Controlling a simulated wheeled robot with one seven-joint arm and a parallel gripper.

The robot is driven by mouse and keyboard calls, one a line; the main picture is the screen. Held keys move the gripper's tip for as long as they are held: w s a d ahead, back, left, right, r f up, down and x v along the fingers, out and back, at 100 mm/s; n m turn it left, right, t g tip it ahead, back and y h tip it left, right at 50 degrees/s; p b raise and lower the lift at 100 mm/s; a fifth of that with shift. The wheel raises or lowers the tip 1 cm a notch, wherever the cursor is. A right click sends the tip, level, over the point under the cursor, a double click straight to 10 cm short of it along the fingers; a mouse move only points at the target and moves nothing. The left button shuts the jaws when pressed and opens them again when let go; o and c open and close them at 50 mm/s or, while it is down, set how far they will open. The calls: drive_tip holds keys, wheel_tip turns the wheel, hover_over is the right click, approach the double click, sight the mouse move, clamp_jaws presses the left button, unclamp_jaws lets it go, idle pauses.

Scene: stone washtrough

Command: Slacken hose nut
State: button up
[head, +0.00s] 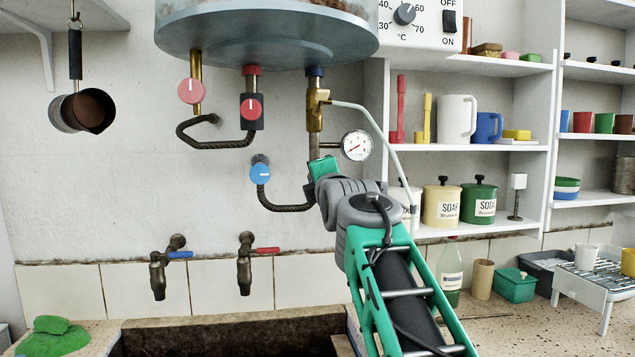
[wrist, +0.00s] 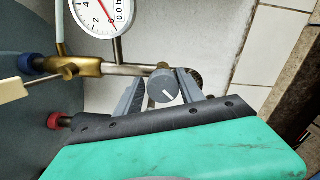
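A brass valve (head: 315,105) hangs from the blue-collared port under the boiler; it also shows in the wrist view (wrist: 85,68). A braided hose (head: 285,205) curves from the blue-knobbed wall tap up to the pipe below this valve. My gripper (head: 318,178) is at that joint and hides it in the head view. In the wrist view its two grey fingers (wrist: 160,82) stand apart, with a grey round piece (wrist: 163,90) with a white line between them. I cannot tell whether this is the hose nut. Gaps show beside it, and no firm contact is visible.
The boiler (head: 265,35) hangs directly above. A pressure gauge (head: 356,146) and a thin pale tube (head: 385,133) are close on the right. The red-knobbed hose (head: 215,137) is to the left. Shelves (head: 510,150) with canisters stand right; the trough (head: 225,335) lies below.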

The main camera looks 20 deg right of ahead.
drive_tip(key=shift+o, duration=1.4)
drive_tip(key=shift+a+f, duration=0.1)
drive_tip(key=v, duration=0.7)
drive_tip(key=shift+s+b, duration=0.4)
drive_tip(key=shift+b, duration=0.05)
